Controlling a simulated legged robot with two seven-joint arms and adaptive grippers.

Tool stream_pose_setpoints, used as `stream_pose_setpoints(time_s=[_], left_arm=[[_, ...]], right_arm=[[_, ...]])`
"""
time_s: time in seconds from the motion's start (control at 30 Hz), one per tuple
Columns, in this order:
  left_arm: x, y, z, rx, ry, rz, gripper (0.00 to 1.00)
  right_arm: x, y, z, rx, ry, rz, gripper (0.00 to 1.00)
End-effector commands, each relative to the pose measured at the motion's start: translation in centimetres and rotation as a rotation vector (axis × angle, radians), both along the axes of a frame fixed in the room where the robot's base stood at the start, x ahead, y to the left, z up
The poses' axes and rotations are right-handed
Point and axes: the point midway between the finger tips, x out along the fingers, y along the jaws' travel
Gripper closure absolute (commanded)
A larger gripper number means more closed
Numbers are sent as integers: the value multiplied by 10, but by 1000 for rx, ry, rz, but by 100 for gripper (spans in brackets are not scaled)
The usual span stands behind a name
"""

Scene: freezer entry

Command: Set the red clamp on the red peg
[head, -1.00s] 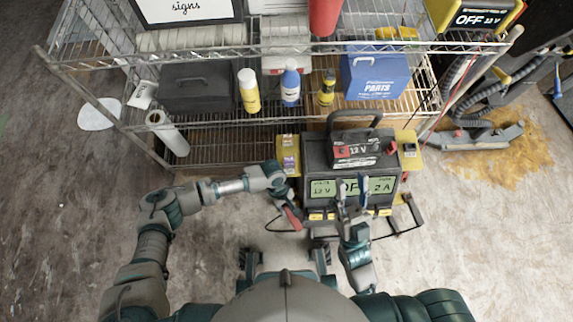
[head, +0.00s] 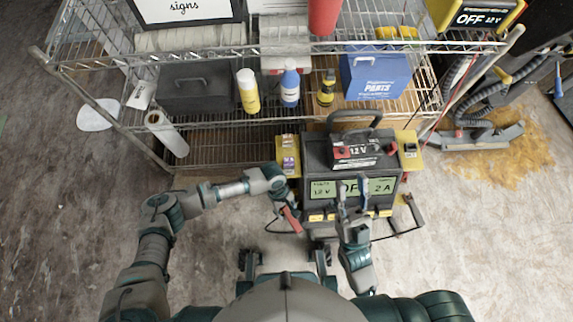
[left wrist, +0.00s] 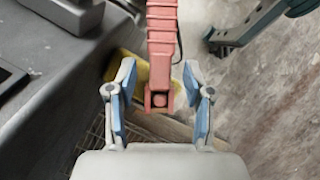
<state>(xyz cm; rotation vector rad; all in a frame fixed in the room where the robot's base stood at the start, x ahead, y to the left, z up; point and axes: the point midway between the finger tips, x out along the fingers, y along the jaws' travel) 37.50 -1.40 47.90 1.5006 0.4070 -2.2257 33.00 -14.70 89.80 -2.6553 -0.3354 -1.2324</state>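The red clamp (head: 291,218) hangs at the left front of the charger in the head view, on a dark cable. In the left wrist view the clamp (left wrist: 162,45) runs between the fingers of my left gripper (left wrist: 160,92), with a gap on both sides, so the gripper is open around it. The left gripper (head: 279,198) is partly hidden in the head view. A red knob (head: 392,148), which may be the red peg, shows at the right side of the 12 V battery. My right gripper (head: 352,186) is open in front of the charger display, apparently empty.
The dark charger (head: 322,158) shows 12 V and 2 A and has yellow side panels. A dark clamp (head: 416,211) hangs at its right. A wire shelf (head: 225,134) with bottles and a blue parts box (head: 375,75) stands behind. Open floor lies left.

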Motion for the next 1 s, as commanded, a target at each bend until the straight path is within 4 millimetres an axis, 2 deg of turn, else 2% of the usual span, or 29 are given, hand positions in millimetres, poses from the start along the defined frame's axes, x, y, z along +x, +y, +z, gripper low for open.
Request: stream_pose_setpoints(time_s=[0.13,0.23,0.5,0.7,0.83,1.0], left_arm=[[1,1,3,0,0,0,49],[5,2,14,-1,-1,-1,49],[25,13,68,0,-1,0,49],[36,19,99,-1,0,0,49],[39,21,108,0,1,0,49],[40,22,110,0,1,0,49]], right_arm=[[0,0,0,0,0,0,60],[0,0,0,0,0,0,60],[0,0,0,0,0,0,60],[0,0,0,0,0,0,60],[0,0,0,0,0,0,60],[0,0,0,0,0,0,60]])
